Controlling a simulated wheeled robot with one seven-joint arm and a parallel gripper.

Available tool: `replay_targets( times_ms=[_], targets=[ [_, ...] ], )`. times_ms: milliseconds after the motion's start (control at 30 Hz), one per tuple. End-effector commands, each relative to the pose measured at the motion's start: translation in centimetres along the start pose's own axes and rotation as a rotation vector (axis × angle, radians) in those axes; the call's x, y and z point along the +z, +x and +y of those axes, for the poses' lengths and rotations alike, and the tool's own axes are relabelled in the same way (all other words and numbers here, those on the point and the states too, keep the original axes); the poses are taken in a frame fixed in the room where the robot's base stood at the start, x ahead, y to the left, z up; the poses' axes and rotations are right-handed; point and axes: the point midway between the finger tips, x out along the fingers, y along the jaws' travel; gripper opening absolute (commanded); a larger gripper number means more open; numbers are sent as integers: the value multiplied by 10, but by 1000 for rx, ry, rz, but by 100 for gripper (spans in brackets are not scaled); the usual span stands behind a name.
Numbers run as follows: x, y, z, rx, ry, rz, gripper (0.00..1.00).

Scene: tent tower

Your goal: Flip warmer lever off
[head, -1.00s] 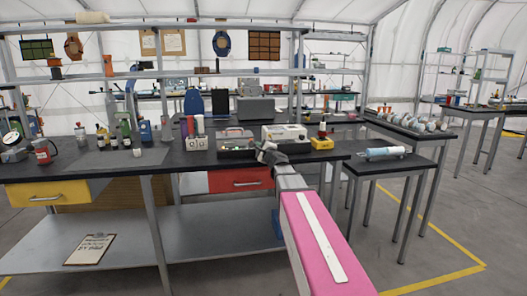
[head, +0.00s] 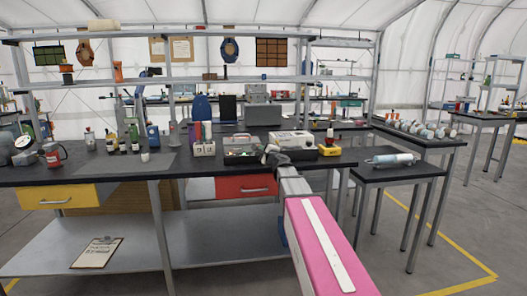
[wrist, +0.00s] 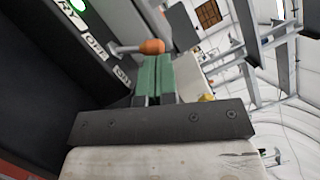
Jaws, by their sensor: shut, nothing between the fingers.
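The warmer lever (wrist: 125,48) is a short metal stem with an orange knob (wrist: 152,46) in the wrist view. It stands out from a dark panel (wrist: 40,85) with a lit green lamp and white labels, one reading OFF. The stem meets the panel close to the OFF label; its exact setting is hard to tell. My gripper (wrist: 154,62) has its green fingers shut with nothing between them. The fingertips are just below the knob, close to it; contact is unclear. In the head view my gripper (head: 268,152) is at the bench's front edge, beside a small grey case (head: 240,158).
A white-topped instrument (head: 292,138) and a yellow box (head: 330,150) stand right of my gripper on the black bench (head: 170,176). A red drawer (head: 232,188) lies below. The floor at right is partly open.

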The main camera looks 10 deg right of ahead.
Motion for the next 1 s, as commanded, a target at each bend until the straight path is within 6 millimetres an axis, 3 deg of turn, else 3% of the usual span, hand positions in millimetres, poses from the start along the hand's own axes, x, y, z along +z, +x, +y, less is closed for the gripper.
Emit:
replay_targets(
  times_ms=[667, 1000],
  targets=[
    [6, 2, -4, 39, -120, 0, 0],
    [14, 5, -6, 95, -295, -1, 0]
  ],
)
